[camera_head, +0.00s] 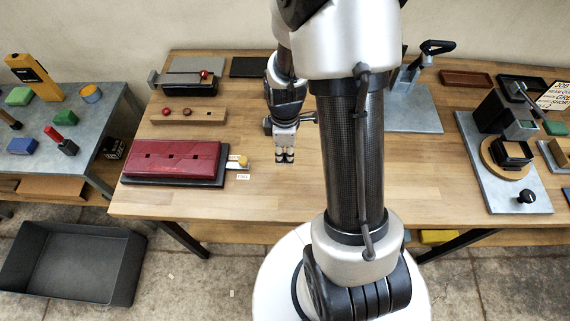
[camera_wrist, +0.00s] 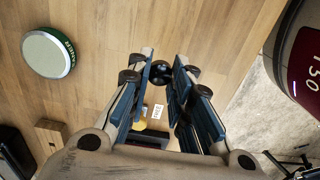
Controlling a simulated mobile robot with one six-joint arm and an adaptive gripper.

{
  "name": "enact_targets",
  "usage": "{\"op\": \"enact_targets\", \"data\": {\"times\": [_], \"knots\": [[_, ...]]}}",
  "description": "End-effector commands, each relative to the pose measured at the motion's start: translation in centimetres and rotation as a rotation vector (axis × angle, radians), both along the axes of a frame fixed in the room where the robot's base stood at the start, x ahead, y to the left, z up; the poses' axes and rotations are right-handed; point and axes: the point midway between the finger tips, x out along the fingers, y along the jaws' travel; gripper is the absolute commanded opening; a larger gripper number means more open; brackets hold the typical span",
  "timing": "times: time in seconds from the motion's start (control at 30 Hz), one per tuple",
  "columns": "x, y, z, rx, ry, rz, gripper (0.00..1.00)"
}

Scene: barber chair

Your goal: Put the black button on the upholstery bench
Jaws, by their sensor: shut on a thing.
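My gripper (camera_head: 285,156) points down over the middle of the wooden bench (camera_head: 262,196), to the right of the red tufted pad (camera_head: 172,158). In the wrist view my gripper (camera_wrist: 163,80) has its fingers nearly together on a small dark round thing, the black button (camera_wrist: 161,71). The fingers hide part of the button. In the head view I cannot make the button out between the fingertips. I cannot tell how far it is above the wood (camera_wrist: 115,25).
A small yellow-topped piece (camera_head: 242,160) and a white label (camera_head: 243,177) lie beside the pad. A press (camera_head: 508,157) stands at right. A grey bin (camera_head: 70,265) is on the floor.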

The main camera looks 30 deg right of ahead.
Motion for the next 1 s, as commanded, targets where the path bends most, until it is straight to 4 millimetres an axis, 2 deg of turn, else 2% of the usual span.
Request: {"op": "enact_targets", "data": {"times": [0.17, 0.4, 0.83, 0.87, 1.0], "knots": [[0.0, 0.0, -1.2, 0.001, 0.001, 0.0, 0.07], [0.0, 0.0, -4.7, 0.0, 0.002, 0.0, 0.07], [0.1, 0.0, -5.3, -0.001, -0.001, 0.0, 0.07], [0.1, 0.0, -5.2, -0.001, -0.002, 0.0, 0.22], [0.0, 0.0, -5.2, -0.001, -0.001, 0.0, 0.31]]}}
